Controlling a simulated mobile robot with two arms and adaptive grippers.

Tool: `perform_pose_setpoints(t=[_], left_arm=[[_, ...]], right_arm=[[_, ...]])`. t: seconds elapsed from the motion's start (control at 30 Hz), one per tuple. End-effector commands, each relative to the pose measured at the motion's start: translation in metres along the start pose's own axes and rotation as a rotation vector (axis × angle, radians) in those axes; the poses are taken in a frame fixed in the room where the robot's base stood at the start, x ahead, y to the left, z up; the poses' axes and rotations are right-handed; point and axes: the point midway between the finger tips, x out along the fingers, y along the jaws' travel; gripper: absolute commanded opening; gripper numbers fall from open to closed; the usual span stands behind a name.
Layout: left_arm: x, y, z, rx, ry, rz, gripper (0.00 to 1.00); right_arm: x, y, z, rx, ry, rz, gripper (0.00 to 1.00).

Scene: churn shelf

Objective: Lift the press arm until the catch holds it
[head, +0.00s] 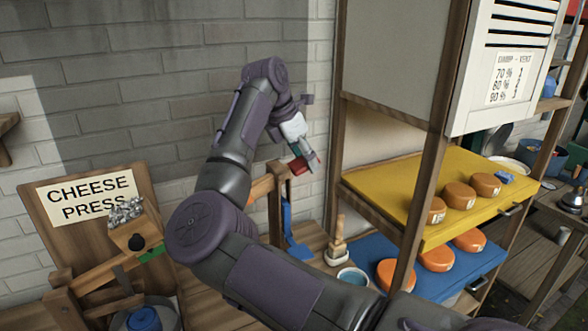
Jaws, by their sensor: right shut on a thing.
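The cheese press stands at the left, below a wooden board lettered CHEESE PRESS (90,196). Its wooden press arm (95,276) slopes up to the right and passes behind my right arm. A wooden length (262,187) shows again beyond my arm, beside an upright post (276,205); whether it is the same beam is hidden. My right gripper (303,150) is shut on a red handle (300,165) near the top of that post. Whether the catch holds the arm cannot be seen. My left gripper is not in view.
A blue vessel (144,319) sits under the press. A blue-bladed tool (291,232) and a brush (338,245) stand behind my arm. At right, a wooden rack holds a yellow shelf (400,183) and a blue shelf (435,290) with orange cheeses.

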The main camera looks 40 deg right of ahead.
Motion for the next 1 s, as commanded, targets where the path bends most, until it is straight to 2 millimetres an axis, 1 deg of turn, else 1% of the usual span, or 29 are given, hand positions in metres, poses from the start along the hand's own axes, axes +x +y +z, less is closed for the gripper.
perform_pose_setpoints(t=[0.03,0.1,0.17,0.23,0.33,0.37,0.4,0.5,0.83,0.93,1.0], left_arm=[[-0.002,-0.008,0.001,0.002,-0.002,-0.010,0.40],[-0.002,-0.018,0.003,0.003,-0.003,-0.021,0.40],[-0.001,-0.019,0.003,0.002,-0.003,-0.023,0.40],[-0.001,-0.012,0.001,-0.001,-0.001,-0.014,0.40],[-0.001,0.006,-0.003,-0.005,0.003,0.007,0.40],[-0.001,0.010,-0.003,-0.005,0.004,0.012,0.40],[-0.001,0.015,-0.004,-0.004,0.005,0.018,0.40],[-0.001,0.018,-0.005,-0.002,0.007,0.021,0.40],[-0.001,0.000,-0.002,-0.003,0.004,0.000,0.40],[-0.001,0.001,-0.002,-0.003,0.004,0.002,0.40],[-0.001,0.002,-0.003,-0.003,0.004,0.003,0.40]], right_arm=[[-0.001,0.000,0.000,-0.001,0.006,-0.006,0.00],[0.000,0.001,0.000,-0.002,0.007,-0.007,0.00],[0.000,0.001,-0.001,-0.002,0.008,-0.007,0.00],[0.000,0.001,-0.001,-0.003,0.009,-0.007,0.00],[0.000,0.001,-0.001,-0.003,0.008,-0.006,0.00],[0.000,0.001,0.000,-0.003,0.007,-0.006,0.61],[0.000,0.001,0.000,-0.003,0.008,-0.006,0.68],[0.000,0.001,-0.001,-0.003,0.008,-0.006,0.81],[-0.001,0.001,-0.001,-0.003,0.008,-0.006,0.81],[-0.010,0.001,-0.001,-0.003,0.009,-0.004,0.81],[-0.021,0.002,-0.001,-0.003,0.009,-0.003,0.81]])
